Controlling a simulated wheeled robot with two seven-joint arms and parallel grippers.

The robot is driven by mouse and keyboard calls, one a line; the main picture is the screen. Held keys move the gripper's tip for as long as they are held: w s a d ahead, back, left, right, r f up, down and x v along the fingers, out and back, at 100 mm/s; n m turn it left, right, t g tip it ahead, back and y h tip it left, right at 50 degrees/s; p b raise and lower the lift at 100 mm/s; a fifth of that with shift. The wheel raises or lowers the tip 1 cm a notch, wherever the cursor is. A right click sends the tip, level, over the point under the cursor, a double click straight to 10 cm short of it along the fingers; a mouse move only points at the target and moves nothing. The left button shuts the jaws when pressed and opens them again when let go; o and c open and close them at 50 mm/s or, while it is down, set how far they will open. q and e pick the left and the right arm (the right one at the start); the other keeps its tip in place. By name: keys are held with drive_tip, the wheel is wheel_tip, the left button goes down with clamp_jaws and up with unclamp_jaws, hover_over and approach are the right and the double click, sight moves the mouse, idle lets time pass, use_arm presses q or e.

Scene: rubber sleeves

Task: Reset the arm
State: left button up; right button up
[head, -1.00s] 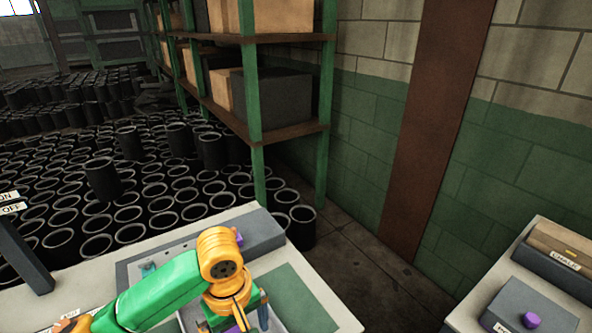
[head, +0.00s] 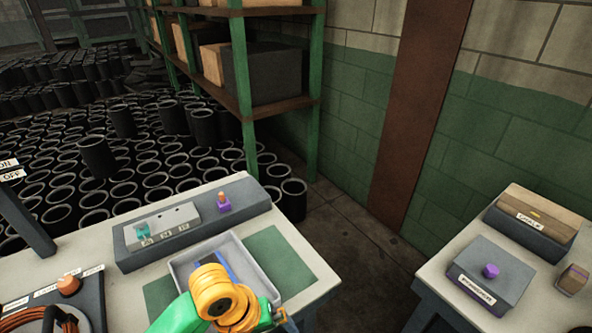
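One of my arms, green with an orange wrist, comes in at the bottom from the left; I take it as my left arm. Its wrist is in front of the near part of a grey tray (head: 262,273) on the left table. The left gripper (head: 282,317) shows only in part at the bottom edge, beyond the wrist. Its fingertips are not clear, so I cannot tell whether it is open or holds anything. A blue item (head: 231,270) shows in the tray, partly behind the wrist. My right gripper is not in view.
Behind the tray is a dark fixture (head: 252,207) with a labelled grey block (head: 165,222) and an orange-topped purple piece (head: 223,202). A second table at right holds a purple-knobbed box (head: 491,283) and labelled bin (head: 540,222). A floor gap separates the tables.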

use_arm(q)
drive_tip(key=s+a+f+m+t+y, duration=0.35)
drive_tip(key=s+a+f, duration=0.35)
drive_tip(key=s+a, duration=0.4)
wheel_tip(320, 180, down, 18)
drive_tip(key=s+m+g, duration=0.1)
drive_tip(key=s+g, duration=0.1)
drive_tip(key=s+a+f+g, duration=0.1)
drive_tip(key=s+a+f, duration=0.1)
drive_tip(key=s+f, duration=0.7)
drive_tip(key=shift+s+a, duration=0.35)
drive_tip(key=shift+s, duration=0.65)
